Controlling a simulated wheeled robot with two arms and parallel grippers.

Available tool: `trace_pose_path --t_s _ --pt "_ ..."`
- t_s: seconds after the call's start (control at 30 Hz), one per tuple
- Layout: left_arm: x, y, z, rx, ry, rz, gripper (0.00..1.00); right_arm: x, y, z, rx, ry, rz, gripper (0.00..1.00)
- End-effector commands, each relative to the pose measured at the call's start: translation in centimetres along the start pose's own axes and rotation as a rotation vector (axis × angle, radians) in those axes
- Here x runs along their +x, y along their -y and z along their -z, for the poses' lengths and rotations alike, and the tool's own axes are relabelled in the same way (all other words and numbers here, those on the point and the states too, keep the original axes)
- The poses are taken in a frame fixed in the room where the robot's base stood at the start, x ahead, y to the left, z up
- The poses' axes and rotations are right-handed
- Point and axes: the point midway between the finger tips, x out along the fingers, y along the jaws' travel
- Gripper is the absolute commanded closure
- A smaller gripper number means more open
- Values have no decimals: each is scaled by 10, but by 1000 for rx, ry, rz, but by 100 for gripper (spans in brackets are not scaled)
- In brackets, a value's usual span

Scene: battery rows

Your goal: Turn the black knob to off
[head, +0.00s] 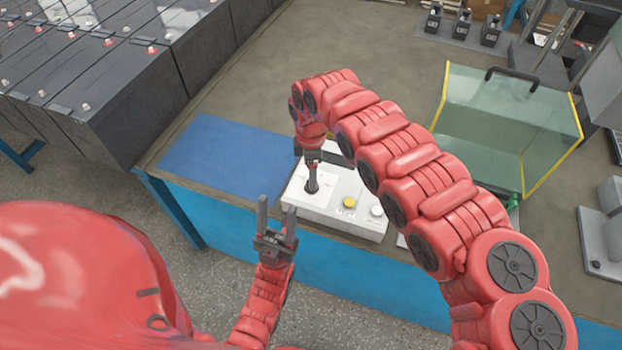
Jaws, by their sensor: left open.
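A white control box (335,208) stands near the front edge of the table. Its black knob (312,187) is at the left of its top and is partly hidden by my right gripper (311,158). The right gripper points down right at the knob. Its fingers are dark and small here, so I cannot tell whether they are open or shut, or whether they touch the knob. My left gripper (276,209) is open and empty, in front of the table edge, to the lower left of the box. The knob's setting cannot be read.
A blue mat (215,158) lies left of the box. A clear yellow-edged bin (500,125) stands to the right. Black battery blocks (150,110) fill the left. The table's back middle is clear.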

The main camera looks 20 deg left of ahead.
Motion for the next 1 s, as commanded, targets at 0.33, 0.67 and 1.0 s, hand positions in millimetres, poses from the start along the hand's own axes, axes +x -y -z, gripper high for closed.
trace_pose_path --t_s 0.33,0.67,1.0 --pt "-19 -1 -3 0 0 0 50 -90 -2 1 -1 -3 -7 28" --pt "-23 -1 -4 0 0 0 50 -131 0 0 -1 0 -2 28" --pt "-23 -1 -4 0 0 0 50 -133 0 0 -1 0 -1 28"
